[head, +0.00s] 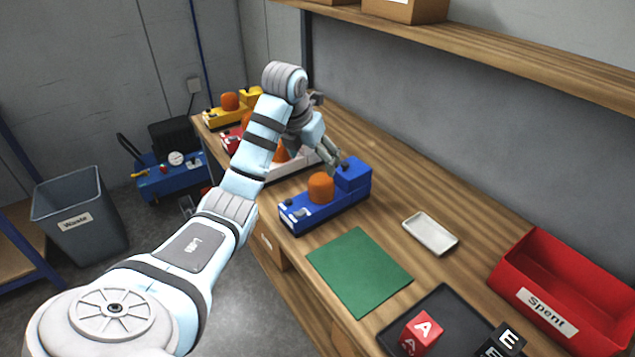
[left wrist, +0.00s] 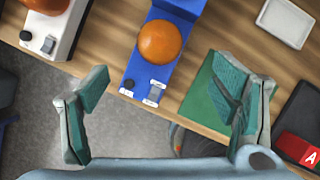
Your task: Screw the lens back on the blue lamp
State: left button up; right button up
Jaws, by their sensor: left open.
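The blue lamp (head: 347,207) stands on the wooden bench, with a taller blue block at its back end. An orange domed lens (head: 320,187) sits on top of it; I cannot tell whether it is screwed tight. In the left wrist view the lens (left wrist: 160,42) shows from above on the blue lamp (left wrist: 136,77), beyond the spread fingers. My left gripper (head: 330,158) is open and empty, above and just behind the lamp in the head view. In the left wrist view its fingers (left wrist: 163,103) are wide apart. My right gripper is not in view.
White (head: 300,162), red (head: 232,138) and yellow (head: 225,112) lamps stand farther along the bench. A green mat (head: 360,272), small white tray (head: 431,234), dark tray (head: 452,312) with lettered cubes, and red "Spent" bin (head: 547,312) lie nearer. A shelf (head: 500,50) runs above.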

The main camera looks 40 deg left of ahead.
aim_at(319, 178)
pick_arm(q)
jog(key=x, duration=0.1)
jog(key=b+x, duration=0.1)
jog(key=x, duration=0.2)
jog(key=shift+s+d+f+b, duration=0.15)
jog(key=shift+s+d+b, duration=0.1)
jog(key=shift+b, duration=0.1)
jog(key=x, duration=0.7)
jog(key=shift+w+a, duration=0.2)
jog(key=shift+a, duration=0.1)
jog(key=shift+w+f, duration=0.2)
jog(key=shift+f, duration=0.25)
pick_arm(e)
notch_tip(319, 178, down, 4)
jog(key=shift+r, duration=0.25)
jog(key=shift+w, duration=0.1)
pick_arm(q)
jog(key=c, duration=1.3)
jog(key=o, duration=1.3)
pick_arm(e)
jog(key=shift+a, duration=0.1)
pick_arm(q)
jog(key=shift+r, duration=0.1)
